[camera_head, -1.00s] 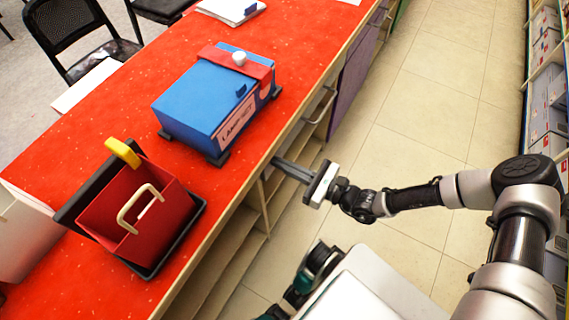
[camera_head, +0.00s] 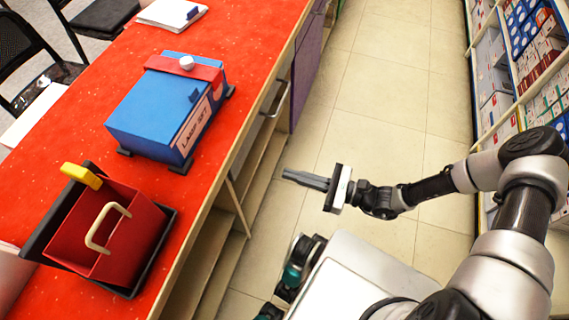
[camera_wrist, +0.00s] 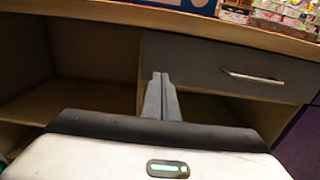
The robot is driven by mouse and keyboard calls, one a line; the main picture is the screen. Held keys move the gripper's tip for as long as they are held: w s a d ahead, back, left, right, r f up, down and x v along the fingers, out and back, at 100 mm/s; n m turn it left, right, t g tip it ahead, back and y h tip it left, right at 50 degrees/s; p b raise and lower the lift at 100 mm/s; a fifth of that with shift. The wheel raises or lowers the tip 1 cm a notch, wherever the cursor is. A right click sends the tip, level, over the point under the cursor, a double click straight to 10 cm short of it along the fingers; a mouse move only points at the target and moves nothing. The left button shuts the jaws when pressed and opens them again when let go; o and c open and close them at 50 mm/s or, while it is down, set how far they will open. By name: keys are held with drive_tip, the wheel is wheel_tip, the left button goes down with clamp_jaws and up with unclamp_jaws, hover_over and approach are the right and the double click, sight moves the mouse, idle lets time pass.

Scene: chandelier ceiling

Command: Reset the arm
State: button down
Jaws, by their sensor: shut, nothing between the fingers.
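My gripper (camera_head: 287,173) is shut and empty. It is held out over the tiled floor, to the right of the red-topped counter (camera_head: 75,137), and points left toward its open shelves. My arm reaches in from the right side of the head view. In the wrist view, the two fingers of my gripper (camera_wrist: 160,77) lie together in front of the counter's shelves and a grey drawer front (camera_wrist: 225,68).
On the counter stand a blue box (camera_head: 160,108) with a red band and a red bin (camera_head: 105,235) with a pale handle. A drawer handle (camera_head: 275,99) sticks out from the counter's side. Stocked shelves (camera_head: 510,70) line the right. Tiled floor (camera_head: 390,95) lies open between.

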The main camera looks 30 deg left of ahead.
drive_tip(key=shift+d, duration=0.2)
drive_tip(key=w+d+r+n+t+h, duration=0.1)
drive_tip(key=w+d+r+n+h, duration=0.2)
drive_tip(key=d+r+n+h, duration=0.5)
drive_tip(key=w+d+r+n+h, duration=0.2)
drive_tip(key=d+r+n+h, duration=0.2)
drive_tip(key=d+r, duration=0.75)
drive_tip(key=s+d+r+n+t+h, duration=0.2)
drive_tip(key=s+d+r+t+h, duration=0.15)
drive_tip(key=d+r, duration=0.5)
drive_tip(key=s+d+r+n+t+h, duration=0.15)
drive_tip(key=d+r+t, duration=0.35)
drive_tip(key=r, duration=0.6)
wheel_tip(320, 180, up, 16)
drive_tip(key=p, duration=1.6)
drive_tip(key=shift+s+d, duration=0.3)
drive_tip(key=shift+s, duration=0.05)
drive_tip(key=shift+r+t, duration=0.1)
drive_tip(key=shift+t, duration=0.15)
